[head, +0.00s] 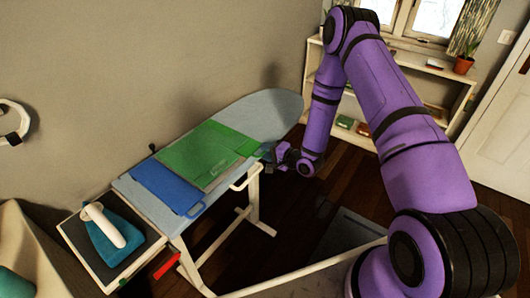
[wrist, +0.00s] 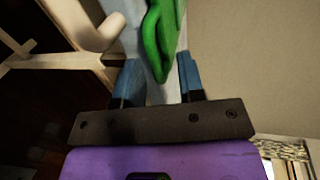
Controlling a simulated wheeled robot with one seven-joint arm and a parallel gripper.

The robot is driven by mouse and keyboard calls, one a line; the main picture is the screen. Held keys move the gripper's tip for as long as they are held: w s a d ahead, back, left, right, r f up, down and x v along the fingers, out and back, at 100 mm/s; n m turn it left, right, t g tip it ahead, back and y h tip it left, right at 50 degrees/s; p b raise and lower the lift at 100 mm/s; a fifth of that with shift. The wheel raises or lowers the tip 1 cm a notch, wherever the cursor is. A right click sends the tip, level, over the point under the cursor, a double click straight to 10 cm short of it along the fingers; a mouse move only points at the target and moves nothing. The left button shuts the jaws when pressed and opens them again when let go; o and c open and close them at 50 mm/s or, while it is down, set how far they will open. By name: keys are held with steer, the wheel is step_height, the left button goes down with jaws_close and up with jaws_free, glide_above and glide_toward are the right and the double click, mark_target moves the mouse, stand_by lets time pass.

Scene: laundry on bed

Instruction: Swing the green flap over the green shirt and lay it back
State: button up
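The ironing board (head: 268,110) carries a bright green cloth (head: 190,148) with a duller green panel (head: 212,172) over part of it. I cannot clearly tell shirt from flap there. My gripper (head: 267,152) is at the board's near edge, by the right end of the green pieces. In the wrist view my gripper (wrist: 158,70) is open, its two blue fingers apart. A green loop handle (wrist: 152,42) hangs with its rounded end between the fingers, closer to the right one. I see no grip on it.
A blue flap (head: 165,185) with a loop handle lies left of the green. White frame legs (head: 253,200) stand below. A shelf (head: 400,68) stands behind my arm.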

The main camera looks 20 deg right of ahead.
jaws_close()
steer(key=shift+r, duration=0.1)
